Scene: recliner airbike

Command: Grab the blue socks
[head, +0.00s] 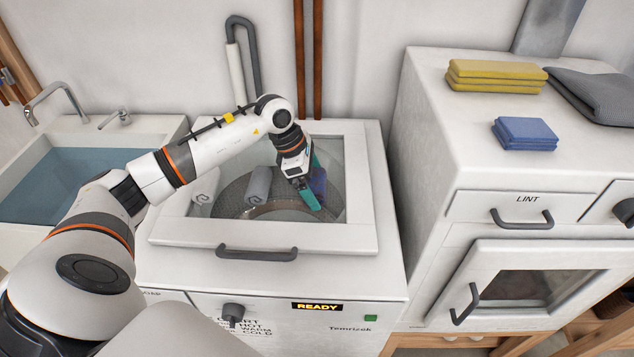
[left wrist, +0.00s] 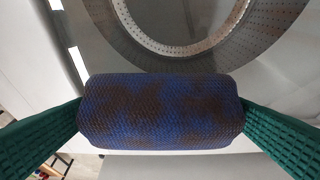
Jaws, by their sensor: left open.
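The blue socks (head: 320,184) are a rolled bundle over the glass top of the washing machine; in the head view my gripper partly hides them. In the left wrist view the blue socks (left wrist: 160,112) fill the middle as a dark blue roll with brown patches. My left gripper (head: 313,180) is open, with one teal finger at each end of the roll. The fingers look very close to its ends; I cannot tell whether they touch. My right gripper is not in view.
A grey roll (head: 257,185) and a whitish roll (head: 205,187) lie left of the socks. The washer (head: 270,270) has a raised lid frame and grey handle. A water-filled sink (head: 70,180) is left. The dryer (head: 450,130) at right carries yellow (head: 495,75), blue (head: 525,133) and grey cloths (head: 595,95).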

